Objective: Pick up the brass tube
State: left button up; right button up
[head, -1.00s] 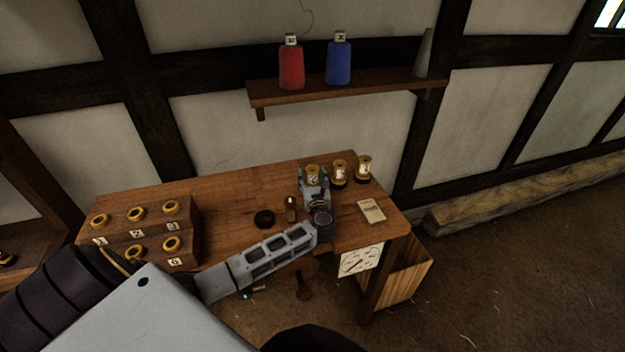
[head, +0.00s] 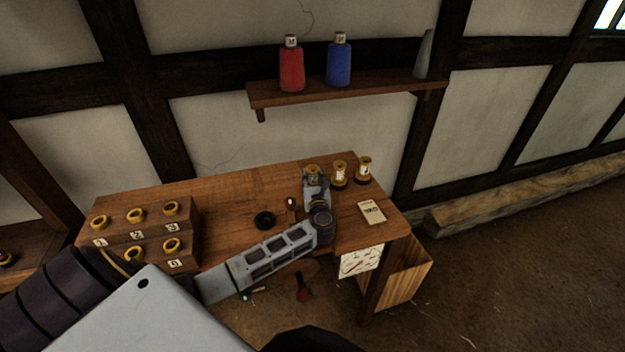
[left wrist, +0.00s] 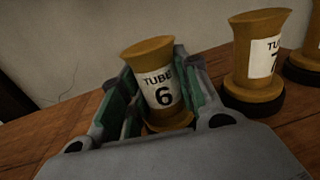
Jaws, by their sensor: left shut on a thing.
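A brass tube with flared ends and a white label reading TUBE 6 (left wrist: 162,88) stands between the fingers of my left gripper (left wrist: 155,105). In the head view this tube (head: 313,168) is at the back right of the wooden table. My left gripper (head: 315,184) is shut on it, with green-lined fingers on both sides. The fingers and palm hide its lower sides and foot, so I cannot tell if it is clear of the table. My right gripper is not in view.
Two more brass tubes on dark bases, the nearer (head: 339,173) and the farther (head: 363,170), stand just right. The table (head: 240,190) also holds a numbered rack (head: 150,228), a black ring (head: 264,219) and a card (head: 371,212). A shelf (head: 350,90) hangs above.

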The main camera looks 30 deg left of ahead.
pick_arm(q)
notch_tip(320, 180, up, 9)
jog(key=shift+f, duration=0.2)
jog(key=shift+r, duration=0.45)
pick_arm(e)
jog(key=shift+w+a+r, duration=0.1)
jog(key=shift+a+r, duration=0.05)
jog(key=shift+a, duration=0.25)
